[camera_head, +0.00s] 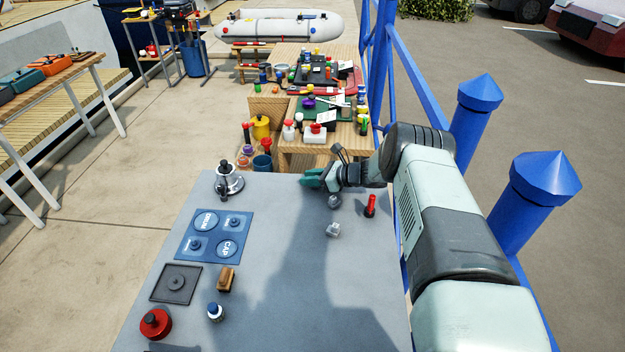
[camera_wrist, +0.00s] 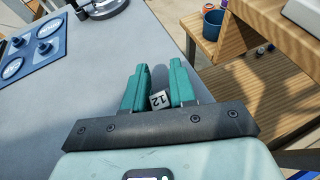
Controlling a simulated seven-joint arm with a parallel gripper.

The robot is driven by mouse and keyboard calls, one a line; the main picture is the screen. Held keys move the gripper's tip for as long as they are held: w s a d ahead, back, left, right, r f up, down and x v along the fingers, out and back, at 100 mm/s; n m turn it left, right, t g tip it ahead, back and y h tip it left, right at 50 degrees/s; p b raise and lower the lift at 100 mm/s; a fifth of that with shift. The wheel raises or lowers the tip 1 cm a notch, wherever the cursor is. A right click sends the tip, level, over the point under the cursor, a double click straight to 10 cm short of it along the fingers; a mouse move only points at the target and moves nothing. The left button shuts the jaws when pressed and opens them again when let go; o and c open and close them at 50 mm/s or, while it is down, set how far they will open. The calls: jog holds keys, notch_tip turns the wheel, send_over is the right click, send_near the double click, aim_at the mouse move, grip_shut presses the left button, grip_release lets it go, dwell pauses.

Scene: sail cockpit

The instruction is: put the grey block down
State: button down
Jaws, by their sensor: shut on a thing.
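My gripper (camera_head: 313,179) is at the far end of the grey table, close to its edge. In the head view the held block is hidden by the fingers. I cannot tell exactly how high it is above the table (camera_head: 270,250).
Another small grey piece (camera_head: 333,230) and a red-handled item (camera_head: 370,206) are on the table near the gripper. Blue railing (camera_head: 470,120) runs along the right.

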notch_tip(320, 180, up, 8)
jog(key=g+y, duration=0.1)
jog(key=g, duration=0.1)
send_over(326, 264)
notch_tip(326, 264, down, 3)
jog(key=shift+a+r+n, duration=0.1)
jog(key=shift+n, duration=0.3)
jog(key=shift+f, duration=2.55)
jog(key=c, duration=0.9)
grip_release()
jog(key=shift+f, duration=0.1)
